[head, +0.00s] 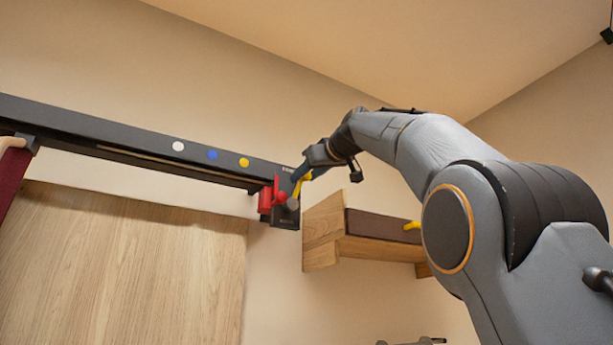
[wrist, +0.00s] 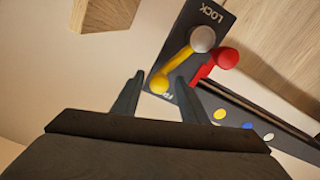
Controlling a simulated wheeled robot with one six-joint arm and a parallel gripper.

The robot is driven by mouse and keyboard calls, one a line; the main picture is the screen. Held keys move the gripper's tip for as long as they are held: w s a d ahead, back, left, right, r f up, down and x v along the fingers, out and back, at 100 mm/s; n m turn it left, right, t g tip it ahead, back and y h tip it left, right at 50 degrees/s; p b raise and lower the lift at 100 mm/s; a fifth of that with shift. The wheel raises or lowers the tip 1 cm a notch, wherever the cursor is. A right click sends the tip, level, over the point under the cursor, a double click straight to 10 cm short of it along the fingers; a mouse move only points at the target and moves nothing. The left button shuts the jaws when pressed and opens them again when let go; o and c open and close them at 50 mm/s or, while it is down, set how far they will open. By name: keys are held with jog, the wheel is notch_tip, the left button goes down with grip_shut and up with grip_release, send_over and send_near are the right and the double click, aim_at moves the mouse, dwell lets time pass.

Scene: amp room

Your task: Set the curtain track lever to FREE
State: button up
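The curtain track lever (wrist: 178,66) is a yellow bar with a yellow knob at one end and a grey round piece at the other. In the wrist view its yellow knob points to the end of the dark plate (wrist: 213,20) marked with a partly hidden "F"; "LOCK" is at the opposite end. My gripper (wrist: 159,76) is open, its two fingers apart on either side of the yellow knob in this view; I cannot tell whether they touch it. In the head view the lever (head: 304,181) is partly hidden by my gripper (head: 300,172).
A red part (head: 266,198) sits beside the lever on the dark track (head: 130,140), which carries white, blue and yellow dots. A wooden block shelf (head: 323,228) stands close below my arm. A wooden panel (head: 120,270) hangs under the track.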

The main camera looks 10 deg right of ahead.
jog(key=b+v, duration=0.3)
jog(key=v, duration=0.5)
jog(key=shift+b, duration=0.3)
jog(key=shift+w, duration=0.1)
